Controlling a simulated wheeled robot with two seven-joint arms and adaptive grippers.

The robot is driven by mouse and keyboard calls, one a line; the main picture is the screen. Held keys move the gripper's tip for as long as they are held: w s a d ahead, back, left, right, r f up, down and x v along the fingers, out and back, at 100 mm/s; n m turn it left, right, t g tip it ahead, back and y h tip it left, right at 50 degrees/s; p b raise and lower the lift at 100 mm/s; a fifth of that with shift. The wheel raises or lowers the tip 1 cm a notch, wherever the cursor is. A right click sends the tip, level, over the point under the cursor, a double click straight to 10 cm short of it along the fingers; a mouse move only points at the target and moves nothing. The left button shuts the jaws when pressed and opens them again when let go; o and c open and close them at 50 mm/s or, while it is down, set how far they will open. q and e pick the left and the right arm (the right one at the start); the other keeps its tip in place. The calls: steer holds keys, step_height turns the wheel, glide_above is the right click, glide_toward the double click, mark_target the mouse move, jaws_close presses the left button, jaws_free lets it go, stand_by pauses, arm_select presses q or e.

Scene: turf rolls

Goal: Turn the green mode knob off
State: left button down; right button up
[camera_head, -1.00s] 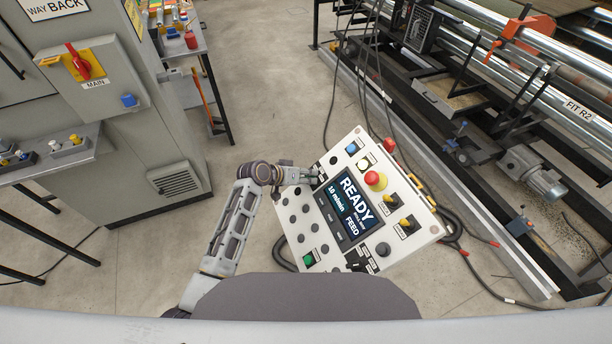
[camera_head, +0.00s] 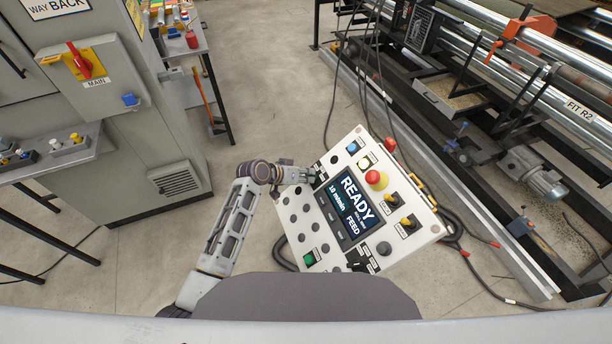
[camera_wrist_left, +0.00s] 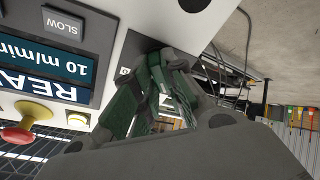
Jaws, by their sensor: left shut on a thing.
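The white control panel (camera_head: 312,221) stands tilted in the middle of the head view, with a lit screen (camera_head: 348,207) reading READY, 10 m/min and FEED. My left gripper (camera_head: 309,174) is at the panel's upper left edge, beside the screen. In the left wrist view my left gripper (camera_wrist_left: 160,88) is shut at the panel face, on what seems to be the green mode knob. The fingers hide most of that knob, so its pointing direction cannot be told. A small 0 mark (camera_wrist_left: 123,72) shows beside the fingers. My right gripper is not in view.
A red mushroom button (camera_head: 375,179) on yellow, two yellow selectors (camera_head: 407,222), a blue button (camera_head: 352,147) and a green button (camera_head: 309,259) sit on the panel. A grey cabinet (camera_head: 150,160) stands left, roller machinery (camera_head: 500,110) right. Cables run behind the panel.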

arm_select(q)
steer(key=shift+f+m+g+h+b, duration=0.15)
steer(key=shift+f+m+g+b, duration=0.05)
steer(key=shift+m+b, duration=0.75)
steer(key=shift+f+m+g+h+b, duration=0.15)
steer(key=shift+m+g+b, duration=0.05)
steer(key=shift+m+b, duration=0.75)
steer(key=m+g+b, duration=0.1)
steer(key=m+b, duration=0.3)
steer(key=shift+m+h, duration=0.4)
steer(key=shift+r+b, duration=0.1)
steer(key=shift+b, duration=0.2)
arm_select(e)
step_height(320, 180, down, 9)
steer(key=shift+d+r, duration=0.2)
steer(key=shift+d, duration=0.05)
arm_select(q)
steer(key=shift+m, duration=0.3)
steer(key=c, duration=1.6)
jaws_free()
steer(key=shift+o, duration=0.6)
steer(key=shift+d, duration=0.1)
steer(key=shift+w, duration=0.1)
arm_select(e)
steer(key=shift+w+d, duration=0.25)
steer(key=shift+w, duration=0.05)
arm_select(q)
steer(key=shift+r, duration=0.1)
